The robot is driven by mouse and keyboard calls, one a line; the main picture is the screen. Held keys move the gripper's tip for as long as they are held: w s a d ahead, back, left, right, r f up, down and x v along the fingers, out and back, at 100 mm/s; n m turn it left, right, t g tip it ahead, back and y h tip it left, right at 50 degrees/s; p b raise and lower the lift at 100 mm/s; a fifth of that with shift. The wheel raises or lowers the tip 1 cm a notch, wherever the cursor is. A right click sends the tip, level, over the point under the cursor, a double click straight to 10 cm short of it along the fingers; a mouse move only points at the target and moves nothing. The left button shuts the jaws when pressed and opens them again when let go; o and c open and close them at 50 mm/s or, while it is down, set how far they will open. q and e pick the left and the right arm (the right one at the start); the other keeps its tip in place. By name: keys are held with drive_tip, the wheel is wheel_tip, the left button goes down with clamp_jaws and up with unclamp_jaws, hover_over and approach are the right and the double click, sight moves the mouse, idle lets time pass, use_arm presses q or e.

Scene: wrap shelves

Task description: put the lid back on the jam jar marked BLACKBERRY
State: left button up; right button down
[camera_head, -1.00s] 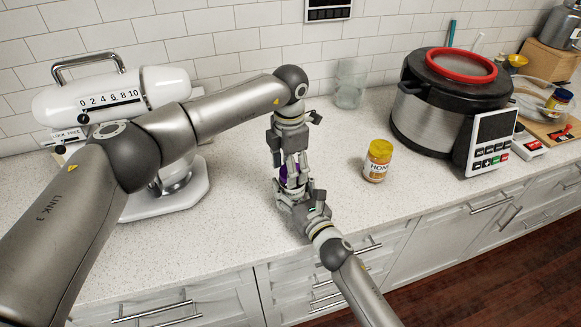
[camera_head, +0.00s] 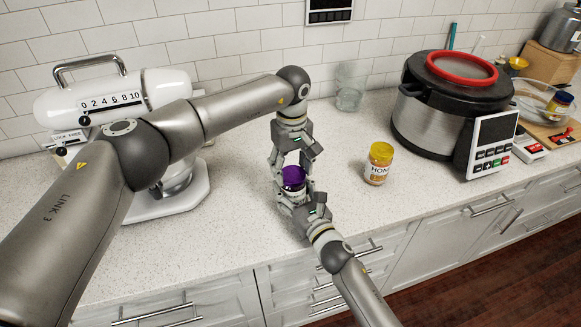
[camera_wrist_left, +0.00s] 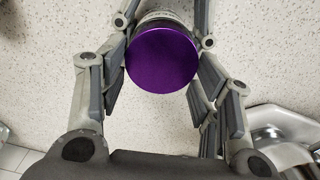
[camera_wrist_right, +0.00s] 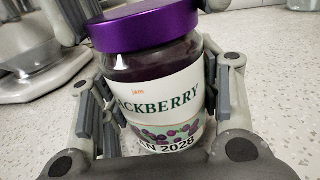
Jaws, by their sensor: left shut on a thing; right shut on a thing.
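The BLACKBERRY jam jar (camera_wrist_right: 155,92) stands upright with dark contents, its label facing the right wrist camera. A purple lid (camera_head: 293,178) rests on top of the jar's mouth; it also shows in the left wrist view (camera_wrist_left: 161,60) and the right wrist view (camera_wrist_right: 145,26). I cannot tell whether it is fully tight. My left gripper (camera_head: 291,168) comes from above and is shut on the lid, one finger on each side. My right gripper (camera_head: 294,198) comes from the front and is shut on the jar's body, which is mostly hidden in the head view.
A honey jar (camera_head: 378,163) with a yellow lid stands to the right. An empty glass (camera_head: 350,88) is near the wall. The counter in front of the glass is clear.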

use_arm(q)
drive_tip(key=m, duration=0.5)
drive_tip(key=shift+w+d, duration=0.1)
drive_tip(key=m, duration=0.5)
drive_tip(key=shift+d, duration=0.2)
drive_tip(key=o, duration=0.7)
drive_tip(key=shift+r, duration=2.25)
drive_tip(key=shift+c, duration=0.4)
